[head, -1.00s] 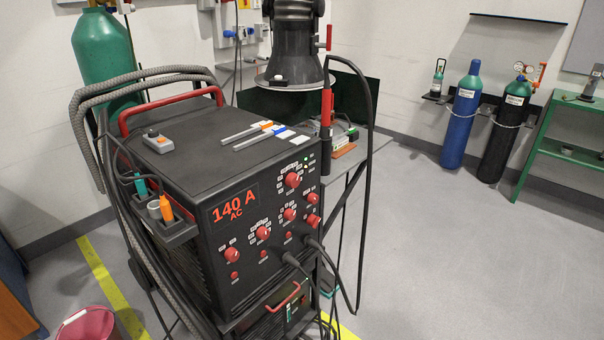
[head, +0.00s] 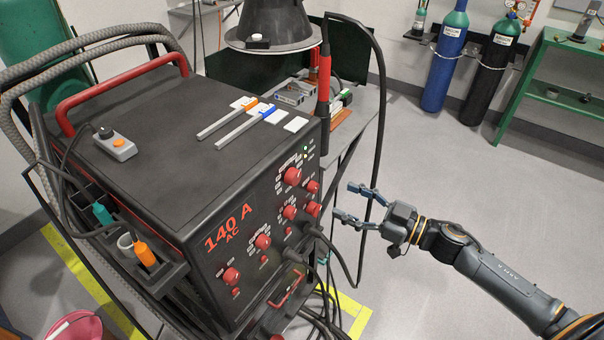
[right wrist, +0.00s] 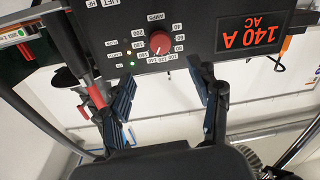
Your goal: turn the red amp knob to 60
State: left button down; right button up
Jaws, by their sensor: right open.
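The red amp knob (head: 292,177) is the upper large knob on the front of the black welding machine (head: 150,110). In the right wrist view the knob (right wrist: 160,42) sits under the label AMPS, inside a ring of number tags, with the picture turned over. The display (head: 228,227) reads 140 A AC. My right gripper (head: 345,201) is open and empty, to the right of the panel and apart from the knob. In the right wrist view its fingers (right wrist: 150,80) point toward the panel, one on each side of the knob. My left gripper is out of view.
Several smaller red knobs (head: 263,241) and plugged cables lie below on the panel. A black cable hangs by the torch (head: 324,75), close to my right gripper. A grey remote (head: 114,143) lies on the machine. Open floor (head: 460,190) is to the right.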

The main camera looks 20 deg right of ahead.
jog(key=p, duration=0.1)
send_near(298, 179)
jog(key=x, duration=0.2)
jog(key=p+x, duration=0.1)
jog(key=x, duration=0.4)
jog(key=shift+a, duration=0.2)
jog(key=shift+w+a, duration=0.45)
jog(key=shift+w, duration=0.1)
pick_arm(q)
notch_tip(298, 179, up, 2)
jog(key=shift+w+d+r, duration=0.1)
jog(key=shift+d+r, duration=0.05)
pick_arm(e)
jog(key=shift+c, duration=0.9)
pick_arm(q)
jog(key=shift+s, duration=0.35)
pick_arm(e)
jog(key=c, duration=1)
